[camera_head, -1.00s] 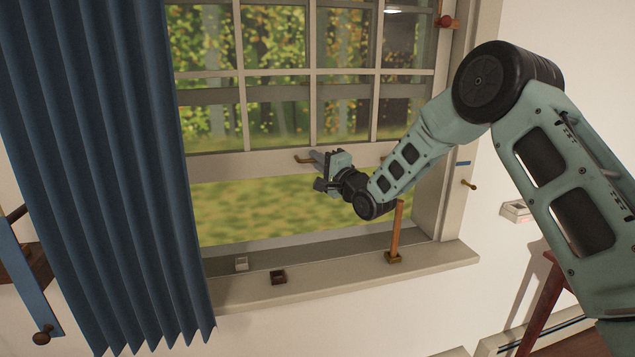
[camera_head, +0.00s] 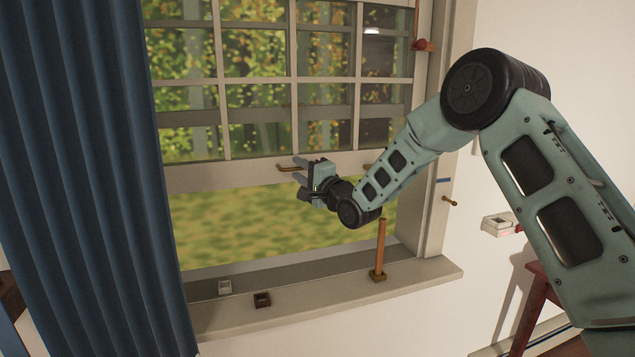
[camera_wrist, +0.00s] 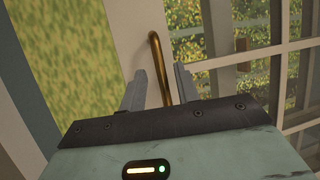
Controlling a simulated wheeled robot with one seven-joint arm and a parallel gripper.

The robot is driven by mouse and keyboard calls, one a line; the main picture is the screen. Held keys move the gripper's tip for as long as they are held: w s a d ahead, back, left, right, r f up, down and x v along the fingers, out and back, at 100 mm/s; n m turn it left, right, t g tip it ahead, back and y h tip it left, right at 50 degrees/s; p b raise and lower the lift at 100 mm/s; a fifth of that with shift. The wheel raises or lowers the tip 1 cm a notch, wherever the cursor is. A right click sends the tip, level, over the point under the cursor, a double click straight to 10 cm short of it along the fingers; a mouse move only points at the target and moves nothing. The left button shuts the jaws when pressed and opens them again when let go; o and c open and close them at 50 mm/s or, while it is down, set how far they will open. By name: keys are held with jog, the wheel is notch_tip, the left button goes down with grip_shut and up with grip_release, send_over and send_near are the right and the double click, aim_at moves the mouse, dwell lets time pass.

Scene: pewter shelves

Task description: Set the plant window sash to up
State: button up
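The window sash (camera_head: 235,175) is a pale frame with several panes, and it stands partly raised. A gap showing grass lies between its bottom rail and the sill. A brass handle (camera_head: 287,168) sticks out from the bottom rail. My gripper (camera_head: 301,172) is at the rail by this handle. In the wrist view the bent brass handle (camera_wrist: 157,60) shows between the two grey fingers of my gripper (camera_wrist: 160,88). The fingers are apart, with space beside the handle. The handle's lower end is hidden behind the gripper body.
A wooden stick (camera_head: 380,245) stands upright in a holder on the sill (camera_head: 330,292). A blue curtain (camera_head: 95,180) hangs at the left. A red knob (camera_head: 422,45) is on the right frame.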

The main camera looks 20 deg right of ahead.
jog(key=b+v, duration=0.4)
jog(key=v, duration=1.3)
jog(key=shift+f, duration=0.1)
jog(key=s+a+f+n+g+h, duration=0.1)
jog(key=s+a+f+n+g, duration=0.3)
jog(key=s+a+n, duration=0.15)
jog(key=s+a+f+n+g+h, duration=0.1)
jog(key=s+a+f+n+g, duration=0.35)
jog(key=a, duration=0.25)
jog(key=s+f+n+g+h, duration=0.1)
jog(key=s+n+g, duration=0.4)
jog(key=s, duration=0.9)
jog(key=s+f+n+g+h, duration=0.1)
jog(key=s+n+g+h, duration=0.3)
jog(key=s, duration=1)
jog(key=shift+a+f+n+g, duration=0.25)
jog(key=shift+f+n+g, duration=0.15)
jog(key=shift+n, duration=0.2)
